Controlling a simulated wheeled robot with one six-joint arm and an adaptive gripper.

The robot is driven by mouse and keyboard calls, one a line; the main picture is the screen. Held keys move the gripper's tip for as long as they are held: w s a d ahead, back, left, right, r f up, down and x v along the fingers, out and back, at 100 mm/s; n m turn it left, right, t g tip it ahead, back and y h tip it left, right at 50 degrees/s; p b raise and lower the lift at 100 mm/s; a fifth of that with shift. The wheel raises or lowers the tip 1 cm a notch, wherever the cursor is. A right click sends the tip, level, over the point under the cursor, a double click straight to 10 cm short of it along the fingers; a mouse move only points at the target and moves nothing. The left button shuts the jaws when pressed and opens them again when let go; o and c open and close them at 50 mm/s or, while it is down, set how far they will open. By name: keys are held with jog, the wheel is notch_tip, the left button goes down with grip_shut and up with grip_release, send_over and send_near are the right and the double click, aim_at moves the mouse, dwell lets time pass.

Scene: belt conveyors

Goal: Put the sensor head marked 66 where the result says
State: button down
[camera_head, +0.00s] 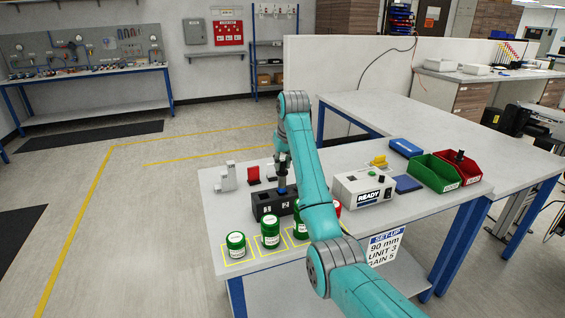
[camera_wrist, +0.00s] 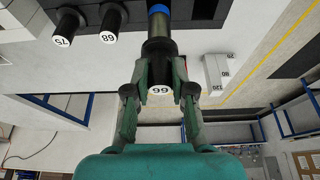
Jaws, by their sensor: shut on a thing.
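My gripper (camera_wrist: 160,88) is shut on a sensor head (camera_wrist: 158,50), a dark cylinder with a blue band; its white end face reads 66. In the head view the held sensor head (camera_head: 282,184) is upright above or at the black block (camera_head: 266,207) with numbered labels; I cannot tell if it touches. Two other sensor heads, marked 75 (camera_wrist: 68,24) and 68 (camera_wrist: 113,20), show in the wrist view. A set-up card (camera_head: 384,247) reads 90 mm, UNIT 3, GAIN 5. A white box (camera_head: 363,188) shows READY.
Green cans (camera_head: 236,245) stand in yellow squares along the front edge; my arm hides part of that row. A white stepped block (camera_head: 228,178) and a red piece (camera_head: 253,175) stand at the back left. Green (camera_head: 432,174) and red (camera_head: 470,178) bins stand at right.

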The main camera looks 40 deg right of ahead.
aim_at(284, 177)
jog(key=shift+f, duration=3.85)
dwell(1.3)
jog(key=c, duration=0.9)
grip_release()
jog(key=v, duration=0.7)
jog(key=shift+r, duration=0.25)
jog(key=shift+s, duration=0.15)
